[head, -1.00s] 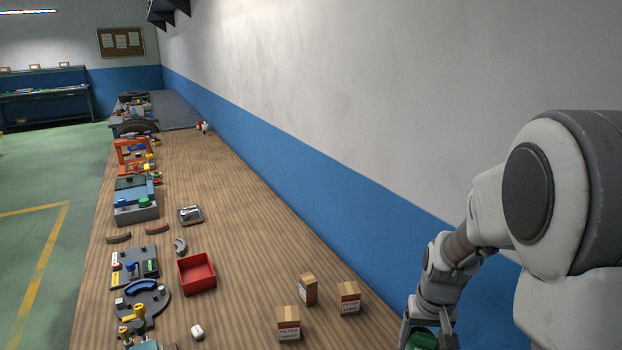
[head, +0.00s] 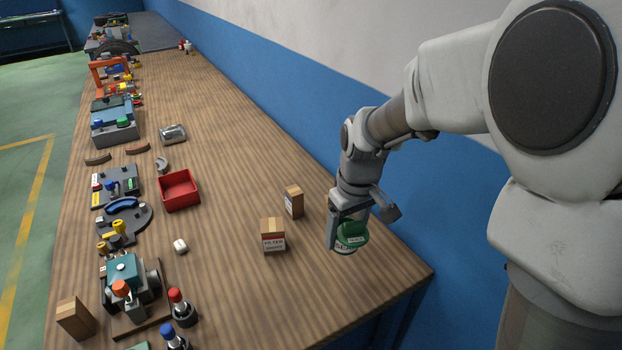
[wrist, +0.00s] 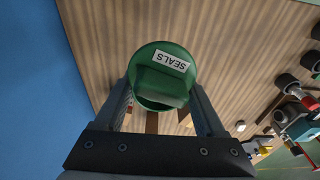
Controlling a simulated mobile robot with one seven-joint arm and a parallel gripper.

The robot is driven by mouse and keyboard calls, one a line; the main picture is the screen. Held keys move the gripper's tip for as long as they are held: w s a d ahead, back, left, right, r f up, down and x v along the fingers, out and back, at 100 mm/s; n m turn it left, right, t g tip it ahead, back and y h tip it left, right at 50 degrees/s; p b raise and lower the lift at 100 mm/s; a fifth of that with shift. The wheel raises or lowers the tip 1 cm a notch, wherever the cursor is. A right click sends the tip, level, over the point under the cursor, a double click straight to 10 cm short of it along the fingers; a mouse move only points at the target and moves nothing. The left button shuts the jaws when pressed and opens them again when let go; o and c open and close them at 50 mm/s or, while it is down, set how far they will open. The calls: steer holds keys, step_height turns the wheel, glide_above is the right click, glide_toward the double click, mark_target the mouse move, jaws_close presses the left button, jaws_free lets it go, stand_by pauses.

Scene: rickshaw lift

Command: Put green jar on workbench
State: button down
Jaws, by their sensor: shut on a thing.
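The green jar (head: 352,240) has a green lid and a pale label band, and stands roughly upright in the head view. The jar is over the near right part of the wooden workbench (head: 235,180). I cannot tell whether its base touches the top. The fingers partly hide the jar.
Small cardboard boxes (head: 273,235) stand left of the jar, one partly hidden behind my gripper. A red bin (head: 179,190) and a white object (head: 180,246) lie further left. Fixtures and tools line the bench's left edge. Bare wood lies in front of the jar.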

steer(key=b, duration=0.2)
glide_above(387, 265)
step_height(387, 265, down, 7)
steer(key=shift+s+d, duration=0.15)
steer(key=shift+f, duration=1.95)
steer(key=shift+f, duration=0.15)
jaws_free()
